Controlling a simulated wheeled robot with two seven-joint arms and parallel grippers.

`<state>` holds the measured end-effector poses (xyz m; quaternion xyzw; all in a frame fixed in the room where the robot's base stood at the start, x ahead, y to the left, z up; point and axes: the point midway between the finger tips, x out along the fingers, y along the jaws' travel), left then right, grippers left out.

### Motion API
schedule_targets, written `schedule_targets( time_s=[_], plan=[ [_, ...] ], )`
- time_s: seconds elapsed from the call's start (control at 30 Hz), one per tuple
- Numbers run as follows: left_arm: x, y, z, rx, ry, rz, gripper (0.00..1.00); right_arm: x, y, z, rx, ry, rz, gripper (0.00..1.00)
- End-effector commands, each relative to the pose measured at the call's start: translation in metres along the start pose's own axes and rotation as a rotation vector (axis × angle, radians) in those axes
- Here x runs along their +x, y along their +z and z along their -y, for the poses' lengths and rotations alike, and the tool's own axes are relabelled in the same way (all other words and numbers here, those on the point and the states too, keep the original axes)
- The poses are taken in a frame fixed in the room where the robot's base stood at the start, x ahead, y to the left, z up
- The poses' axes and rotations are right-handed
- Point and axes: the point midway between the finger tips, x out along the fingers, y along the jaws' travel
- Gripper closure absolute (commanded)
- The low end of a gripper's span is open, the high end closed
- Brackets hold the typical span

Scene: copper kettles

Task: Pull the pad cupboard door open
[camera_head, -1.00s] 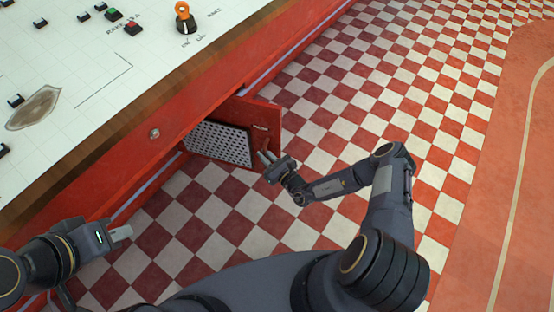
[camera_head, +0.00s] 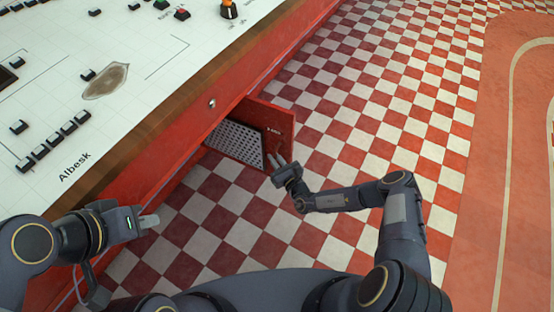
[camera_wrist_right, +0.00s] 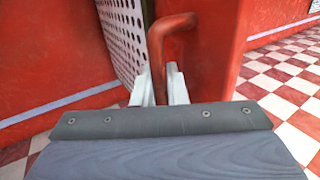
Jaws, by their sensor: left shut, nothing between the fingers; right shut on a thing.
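The red pad cupboard door (camera_head: 270,122) stands swung out from the red cabinet front, with a white perforated panel (camera_head: 235,142) beside it. My right gripper (camera_head: 277,163) is at the door's face. In the right wrist view the right gripper (camera_wrist_right: 161,88) is shut on the red bent door handle (camera_wrist_right: 173,38), with the perforated panel (camera_wrist_right: 123,30) to its left. My left gripper (camera_head: 150,221) is shut and empty, at the lower left near the cabinet front, away from the door.
A white-topped console (camera_head: 150,60) with black switches, a brown stain and a wooden edge runs above the cabinet. A round knob (camera_head: 212,103) sits on the cabinet front. The checkered floor (camera_head: 370,100) right of the door is clear.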

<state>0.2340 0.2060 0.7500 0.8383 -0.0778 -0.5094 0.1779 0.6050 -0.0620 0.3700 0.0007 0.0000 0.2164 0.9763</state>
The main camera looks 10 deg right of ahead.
Motion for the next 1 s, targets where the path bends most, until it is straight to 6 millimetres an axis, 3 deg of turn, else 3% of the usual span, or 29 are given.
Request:
schedule_targets(
  time_s=[0.1, 0.13, 0.27, 0.67, 1.0],
  plan=[
    [0.0, 0.0, 0.0, 0.0, 0.0, 0.0, 1.0, 0.001, 0.001, -0.005, 0.0, 0.01, 0.002, 1.0],
    [0.0, 0.0, 0.0, 0.0, 0.0, 0.0, 1.0, 0.001, 0.001, -0.005, 0.0, 0.01, 0.002, 0.86],
    [0.0, 0.0, 0.0, 0.0, 0.0, 0.0, 1.0, 0.001, 0.001, -0.004, 0.001, 0.009, 0.002, 0.71],
    [-0.002, -0.001, -0.001, 0.0, 0.0, 0.0, 1.0, -0.005, 0.001, -0.002, 0.001, 0.004, 0.0, 0.71],
    [-0.015, -0.008, -0.007, 0.0, 0.0, 0.0, 1.0, -0.059, 0.002, -0.002, 0.002, 0.005, -0.002, 0.71]
  ],
)
